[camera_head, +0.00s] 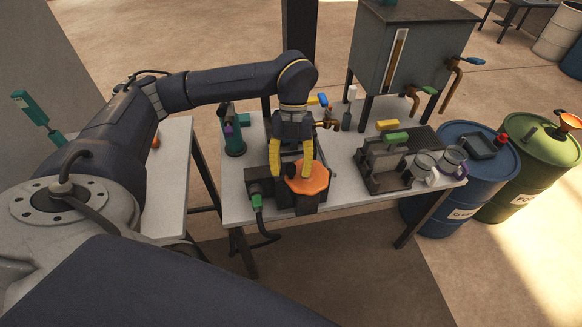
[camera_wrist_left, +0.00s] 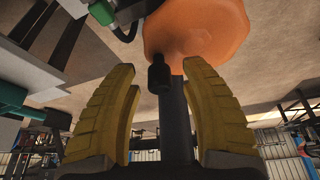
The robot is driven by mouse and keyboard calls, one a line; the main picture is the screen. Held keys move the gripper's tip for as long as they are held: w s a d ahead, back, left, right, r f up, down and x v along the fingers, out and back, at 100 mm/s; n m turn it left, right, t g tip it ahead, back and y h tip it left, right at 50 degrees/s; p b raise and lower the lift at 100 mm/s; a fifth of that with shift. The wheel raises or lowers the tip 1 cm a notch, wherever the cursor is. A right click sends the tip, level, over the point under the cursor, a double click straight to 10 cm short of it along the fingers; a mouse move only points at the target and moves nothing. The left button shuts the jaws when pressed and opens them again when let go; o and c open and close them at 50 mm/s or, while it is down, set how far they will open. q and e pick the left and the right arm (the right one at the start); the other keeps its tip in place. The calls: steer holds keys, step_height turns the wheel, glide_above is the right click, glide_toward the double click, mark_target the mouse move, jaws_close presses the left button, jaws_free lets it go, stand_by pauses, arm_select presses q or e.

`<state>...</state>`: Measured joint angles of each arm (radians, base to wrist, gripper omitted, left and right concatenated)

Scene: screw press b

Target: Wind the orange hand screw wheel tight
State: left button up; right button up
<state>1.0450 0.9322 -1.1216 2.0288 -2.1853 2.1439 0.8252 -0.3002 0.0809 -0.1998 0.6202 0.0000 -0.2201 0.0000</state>
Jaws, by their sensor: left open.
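The orange hand screw wheel (camera_head: 312,181) lies on top of the dark press (camera_head: 307,203) near the front edge of the table. It also shows at the top of the left wrist view (camera_wrist_left: 205,30), with a dark knob (camera_wrist_left: 159,75) at its rim. A dark post (camera_wrist_left: 176,120) stands below the wheel in that view. My left gripper (camera_head: 291,174) has two yellow fingers pointing down at the wheel. In the wrist view (camera_wrist_left: 160,75) the fingers are open, with the knob seen between their tips. I see no clear contact. My right gripper is not in view.
A green connector (camera_head: 257,203) with a cable hangs at the press's left. Blue (camera_head: 440,190) and green (camera_head: 520,170) drums stand beyond the right edge.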

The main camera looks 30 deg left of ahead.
arm_select(q)
steer(key=shift+c, duration=0.2)
jaws_close()
stand_by(0.4)
